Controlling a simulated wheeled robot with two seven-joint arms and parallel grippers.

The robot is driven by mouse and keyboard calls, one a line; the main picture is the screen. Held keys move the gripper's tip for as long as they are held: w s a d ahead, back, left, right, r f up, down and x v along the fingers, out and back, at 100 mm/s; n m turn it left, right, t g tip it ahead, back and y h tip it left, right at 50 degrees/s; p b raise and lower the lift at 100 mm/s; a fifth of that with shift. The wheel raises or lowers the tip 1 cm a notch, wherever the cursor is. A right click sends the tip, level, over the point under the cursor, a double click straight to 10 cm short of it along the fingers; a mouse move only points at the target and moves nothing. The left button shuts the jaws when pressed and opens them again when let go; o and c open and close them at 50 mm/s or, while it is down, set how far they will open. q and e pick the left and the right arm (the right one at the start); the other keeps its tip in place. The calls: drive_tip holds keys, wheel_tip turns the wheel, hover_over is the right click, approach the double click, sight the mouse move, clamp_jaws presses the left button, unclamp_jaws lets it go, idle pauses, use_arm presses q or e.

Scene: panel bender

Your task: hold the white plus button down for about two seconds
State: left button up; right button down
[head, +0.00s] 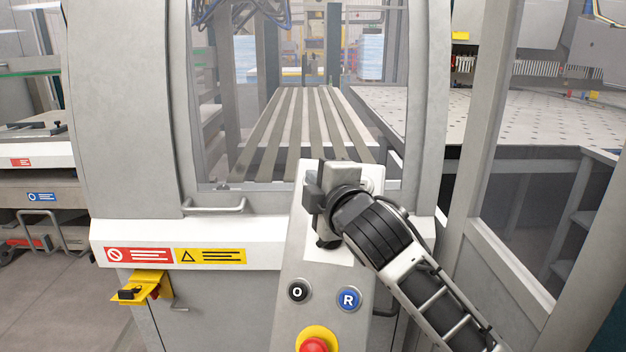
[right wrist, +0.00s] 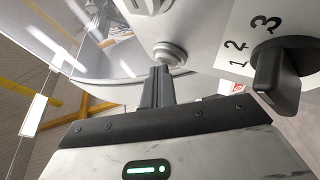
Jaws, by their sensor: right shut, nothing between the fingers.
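A pale round button (right wrist: 168,54) stands on the control panel in the right wrist view. I see it from the side, so no plus mark on its face can be read. In the head view, my right gripper (head: 325,188) is over the upper part of the panel (head: 290,262) and covers much of that area. In the right wrist view, its closed, empty fingers (right wrist: 161,72) point at the button. The tips are at or very close to its edge; I cannot tell whether they touch or press it. My left gripper is not in view.
A black rotary selector (right wrist: 282,75) marked 1, 2, 3 is beside the fingers. Lower on the panel are a black O button (head: 298,291), a blue R button (head: 348,299) and a red emergency button (head: 314,345). A machine window (head: 300,60) is behind.

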idle(0.6)
drive_tip(key=shift+s+a+r, duration=0.15)
drive_tip(key=shift+s+r, duration=0.4)
drive_tip(key=shift+s, duration=0.1)
drive_tip(key=shift+s+a+r, duration=0.25)
drive_tip(key=shift+s+r, duration=0.55)
drive_tip(key=shift+s, duration=0.15)
drive_tip(key=shift+s+a+r, duration=0.25)
drive_tip(key=shift+s+r, duration=0.5)
drive_tip(key=shift+s, duration=0.2)
